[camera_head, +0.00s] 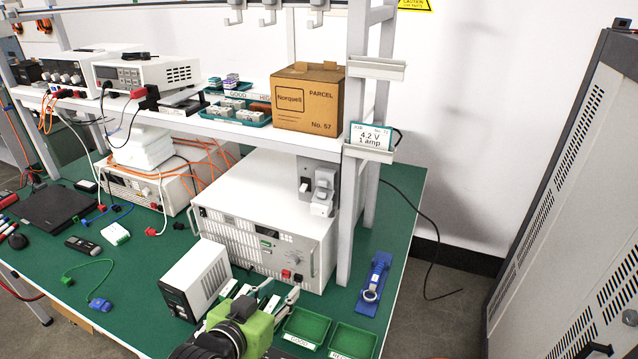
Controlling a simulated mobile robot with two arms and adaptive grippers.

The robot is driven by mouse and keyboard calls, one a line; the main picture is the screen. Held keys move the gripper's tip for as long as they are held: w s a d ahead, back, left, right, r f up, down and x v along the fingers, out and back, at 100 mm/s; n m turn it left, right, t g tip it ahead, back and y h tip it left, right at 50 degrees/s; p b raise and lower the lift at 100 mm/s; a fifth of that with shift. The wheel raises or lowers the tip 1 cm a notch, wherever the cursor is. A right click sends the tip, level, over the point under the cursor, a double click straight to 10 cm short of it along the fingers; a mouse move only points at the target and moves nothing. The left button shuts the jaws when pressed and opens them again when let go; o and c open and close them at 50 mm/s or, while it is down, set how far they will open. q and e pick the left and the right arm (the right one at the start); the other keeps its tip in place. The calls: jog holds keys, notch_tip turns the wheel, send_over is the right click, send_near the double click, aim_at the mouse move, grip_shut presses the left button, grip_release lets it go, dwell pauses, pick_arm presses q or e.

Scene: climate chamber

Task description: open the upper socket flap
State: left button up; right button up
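A grey socket unit (319,182) is mounted at the bench's upright post, just above the white instrument's top right. Its upper part has a grey cover (325,178) that looks closed, though it is too small to be sure. A white piece (320,208) sits at its lower part; I cannot tell if it is a plug or a flap. My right gripper is not in view.
Green trays (306,327) and a blue tool (374,280) lie to the right. A parcel (307,97) sits on the shelf above; a tall grey cabinet (570,200) is far right.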

pick_arm(q)
jog(key=w+d+r+t+h, duration=0.1)
jog(key=w+d+r+t, duration=0.15)
jog(key=w+r, duration=0.4)
jog(key=t, duration=0.2)
send_near(322, 183)
jog(key=shift+h, duration=0.4)
jog(key=p+x, duration=0.1)
jog(key=x, duration=0.3)
jog(key=p+x, duration=0.2)
jog(key=x, duration=0.2)
jog(key=shift+w+a+f, duration=0.1)
jog(key=shift+w+a, duration=0.05)
jog(key=shift+a, duration=0.05)
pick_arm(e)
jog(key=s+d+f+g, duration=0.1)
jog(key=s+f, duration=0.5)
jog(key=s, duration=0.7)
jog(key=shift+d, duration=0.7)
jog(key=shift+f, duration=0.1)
pick_arm(q)
grip_shut()
